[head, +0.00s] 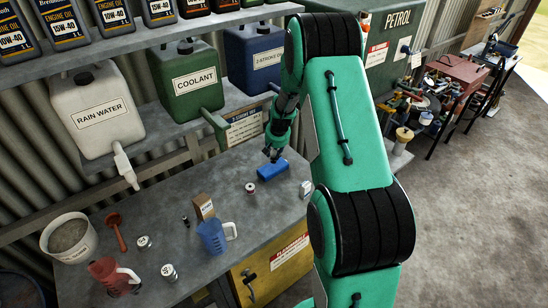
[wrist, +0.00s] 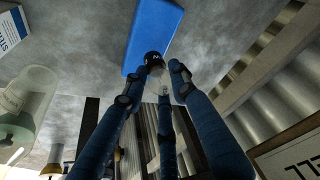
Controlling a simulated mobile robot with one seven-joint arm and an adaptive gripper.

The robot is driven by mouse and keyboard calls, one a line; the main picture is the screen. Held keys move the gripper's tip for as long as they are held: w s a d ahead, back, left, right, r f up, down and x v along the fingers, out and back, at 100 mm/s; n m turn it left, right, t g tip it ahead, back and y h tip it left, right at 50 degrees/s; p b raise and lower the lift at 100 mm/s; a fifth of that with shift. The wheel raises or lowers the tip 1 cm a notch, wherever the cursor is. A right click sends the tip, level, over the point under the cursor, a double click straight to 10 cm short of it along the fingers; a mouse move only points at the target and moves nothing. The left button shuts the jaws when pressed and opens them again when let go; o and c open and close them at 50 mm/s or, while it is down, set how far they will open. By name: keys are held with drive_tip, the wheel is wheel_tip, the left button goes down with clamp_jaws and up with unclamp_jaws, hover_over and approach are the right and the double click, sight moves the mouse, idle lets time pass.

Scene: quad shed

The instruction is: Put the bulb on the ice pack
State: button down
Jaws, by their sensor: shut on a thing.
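The ice pack (head: 272,171) is a blue block lying flat on the grey workbench, near its right end. It also shows at the top of the wrist view (wrist: 152,32). My gripper (head: 273,154) points down at the ice pack from just behind it in the head view. In the wrist view its blue-sleeved fingers (wrist: 164,74) are closed in around a small bulb (wrist: 154,60) with a dark, round, lettered end. The bulb overlaps the ice pack's edge there; I cannot tell whether they touch. The fingers hide much of the bulb, and it cannot be made out in the head view.
A small white box (head: 306,189) stands right of the ice pack, and a small red-and-white container (head: 250,188) left of it. A brown box (head: 203,207), blue jug (head: 212,238), red jug (head: 108,277) and white bucket (head: 69,240) stand farther left. Large canisters line the shelf behind.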

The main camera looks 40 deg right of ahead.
drive_tip(key=shift+f, duration=1.3)
drive_tip(key=shift+f, duration=0.15)
drive_tip(key=c, duration=1.4)
unclamp_jaws()
drive_tip(key=v, duration=1.2)
